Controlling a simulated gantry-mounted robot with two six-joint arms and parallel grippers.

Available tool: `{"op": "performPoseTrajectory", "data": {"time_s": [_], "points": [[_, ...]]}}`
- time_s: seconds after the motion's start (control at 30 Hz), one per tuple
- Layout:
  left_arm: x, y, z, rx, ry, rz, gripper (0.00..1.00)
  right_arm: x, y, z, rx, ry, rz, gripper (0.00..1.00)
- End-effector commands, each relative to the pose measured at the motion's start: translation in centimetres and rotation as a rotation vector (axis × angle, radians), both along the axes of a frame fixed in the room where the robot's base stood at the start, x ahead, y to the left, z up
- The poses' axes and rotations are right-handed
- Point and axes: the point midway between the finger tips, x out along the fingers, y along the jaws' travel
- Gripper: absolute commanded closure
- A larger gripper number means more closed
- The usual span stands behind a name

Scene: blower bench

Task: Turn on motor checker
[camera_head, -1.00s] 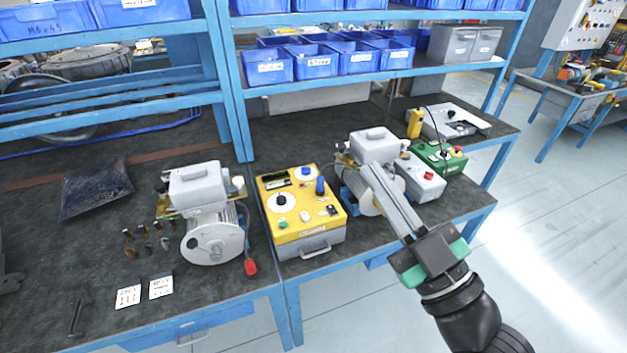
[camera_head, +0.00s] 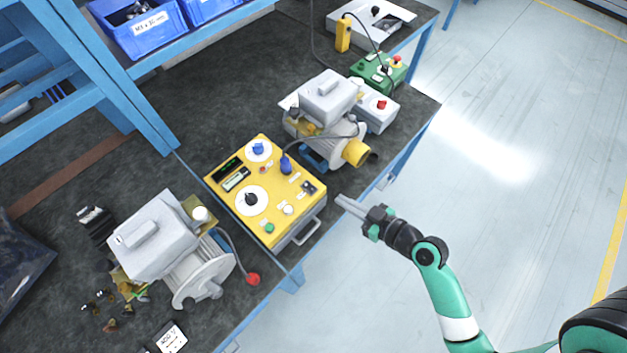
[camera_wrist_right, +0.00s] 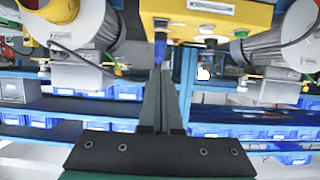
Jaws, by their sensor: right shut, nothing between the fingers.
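A yellow box-shaped checker (camera_head: 278,212) stands on the dark bench between two grey motors. Its sloping top carries dials, a small display, a blue knob (camera_head: 286,165), a green button (camera_head: 269,228) and a white button (camera_head: 288,210). A metal handle is on its front. My right gripper (camera_head: 338,199) is shut and empty, in front of the checker's right front corner, apart from it. In the right wrist view its closed fingers (camera_wrist_right: 160,75) point toward the yellow box (camera_wrist_right: 215,12), with the blue knob (camera_wrist_right: 160,50) just beyond the tips. My left gripper is out of view.
The left motor (camera_head: 165,245) and right motor (camera_head: 325,115) flank the checker closely. A red-ended cable (camera_head: 253,279) lies by the left motor. A grey box with a red button (camera_head: 376,108) and a green box (camera_head: 385,72) stand further right. Floor beyond the bench is free.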

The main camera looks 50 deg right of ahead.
Motion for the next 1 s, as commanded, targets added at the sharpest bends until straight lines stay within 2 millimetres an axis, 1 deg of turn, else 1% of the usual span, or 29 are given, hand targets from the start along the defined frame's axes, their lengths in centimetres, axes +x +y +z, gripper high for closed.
{"op": "performPoseTrajectory", "data": {"time_s": [0.27,0.4,0.47,0.57,0.8,0.9,0.93,1.0], "points": [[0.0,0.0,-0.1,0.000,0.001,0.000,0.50,0.2,-0.1,0.1,-0.003,-0.004,-0.001,1.00],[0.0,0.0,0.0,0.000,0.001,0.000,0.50,0.8,-0.1,-0.1,-0.002,-0.003,0.000,1.00],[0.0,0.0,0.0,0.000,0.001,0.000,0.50,1.5,-0.1,-0.3,-0.005,-0.005,0.002,1.00],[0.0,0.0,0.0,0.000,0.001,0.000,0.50,3.2,-0.1,-1.0,-0.005,-0.005,0.003,1.00],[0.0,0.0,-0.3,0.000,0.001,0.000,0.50,8.1,-0.1,-2.9,-0.004,-0.006,0.001,1.00],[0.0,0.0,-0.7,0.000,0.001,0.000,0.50,9.9,-0.1,-3.8,-0.005,-0.005,0.002,1.00],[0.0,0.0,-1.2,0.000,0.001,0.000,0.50,9.5,-0.1,-5.0,-0.001,-0.001,-0.001,1.00],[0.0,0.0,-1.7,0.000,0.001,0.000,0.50,9.3,-0.2,-6.0,-0.002,-0.003,-0.002,1.00]]}}
